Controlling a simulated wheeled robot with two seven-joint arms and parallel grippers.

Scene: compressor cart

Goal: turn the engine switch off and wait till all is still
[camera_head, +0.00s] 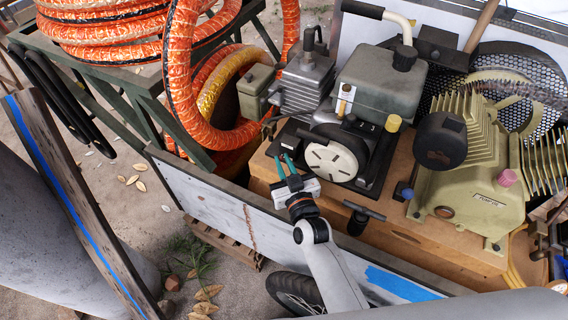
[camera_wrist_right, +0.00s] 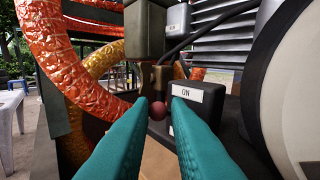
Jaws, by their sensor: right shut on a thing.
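The grey engine (camera_head: 379,82) stands on the wooden deck of the cart, with a finned cylinder and a round white disc (camera_head: 332,160) on its front. In the right wrist view a black box (camera_wrist_right: 195,115) on it carries a white label (camera_wrist_right: 185,92) reading ON. A small red knob (camera_wrist_right: 157,111) shows beside the label. My right gripper (camera_head: 288,170) reaches up from the bottom to the left of the disc. Its teal fingers (camera_wrist_right: 158,104) are on either side of the red knob and shut on it. The switch is too small to make out in the head view. My left gripper is not in view.
The beige pump (camera_head: 478,195) stands right of the engine, with a meshed guard behind. A black T-handle (camera_head: 362,211) stands on the deck near my right arm. The cart's white side panel (camera_head: 270,225) runs along the front. Orange hose (camera_head: 185,80) hangs at left.

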